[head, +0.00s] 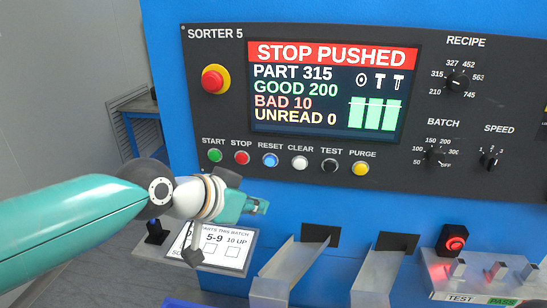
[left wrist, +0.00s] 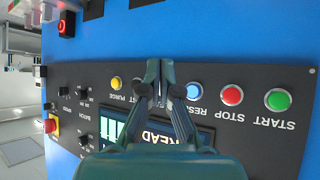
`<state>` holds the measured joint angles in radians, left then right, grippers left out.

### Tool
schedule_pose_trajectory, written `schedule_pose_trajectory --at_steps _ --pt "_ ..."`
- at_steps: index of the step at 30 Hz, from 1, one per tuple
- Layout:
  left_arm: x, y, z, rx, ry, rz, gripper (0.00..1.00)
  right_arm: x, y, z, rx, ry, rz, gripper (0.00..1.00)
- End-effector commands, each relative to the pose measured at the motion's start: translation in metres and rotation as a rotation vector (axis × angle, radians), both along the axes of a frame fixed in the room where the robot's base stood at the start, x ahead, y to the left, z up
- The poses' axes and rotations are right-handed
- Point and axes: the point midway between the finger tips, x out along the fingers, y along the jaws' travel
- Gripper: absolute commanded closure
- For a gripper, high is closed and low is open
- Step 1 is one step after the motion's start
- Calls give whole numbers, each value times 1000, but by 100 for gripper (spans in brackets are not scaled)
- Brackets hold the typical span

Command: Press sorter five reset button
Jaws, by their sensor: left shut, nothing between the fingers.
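The black SORTER 5 panel (head: 225,120) carries a row of labelled buttons. The blue RESET button (head: 270,160) sits between the red STOP button (head: 242,158) and the white CLEAR button (head: 299,162). My left gripper (head: 260,207) is shut and empty, below the row and apart from RESET in the head view. In the left wrist view the panel is upside down, and the left fingertips (left wrist: 160,78) appear beside the blue RESET button (left wrist: 194,91), between it and the yellow PURGE button (left wrist: 116,83). CLEAR and TEST are hidden there. My right gripper is not in view.
The screen (head: 330,88) reads STOP PUSHED. A red stop knob on a yellow ring (head: 213,80) is at upper left. Metal chutes (head: 290,262) stick out below the panel, and a paper sign (head: 238,248) is behind the left gripper.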

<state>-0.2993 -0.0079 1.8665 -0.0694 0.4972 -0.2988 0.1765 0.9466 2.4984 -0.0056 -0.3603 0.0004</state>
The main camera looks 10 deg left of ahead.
Motion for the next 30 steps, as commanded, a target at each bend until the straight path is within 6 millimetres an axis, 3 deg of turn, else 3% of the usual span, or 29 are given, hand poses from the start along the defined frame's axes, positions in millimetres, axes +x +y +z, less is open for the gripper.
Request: schedule_pose_trajectory --at_steps 4,17,23,30 --pt "-6 3 18 2 -29 -9 100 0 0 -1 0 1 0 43" --pt "-4 3 19 2 -29 -9 100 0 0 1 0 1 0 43" --pt "12 2 19 2 -27 -9 100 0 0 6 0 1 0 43" --pt "44 2 20 3 -27 -9 100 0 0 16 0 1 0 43"
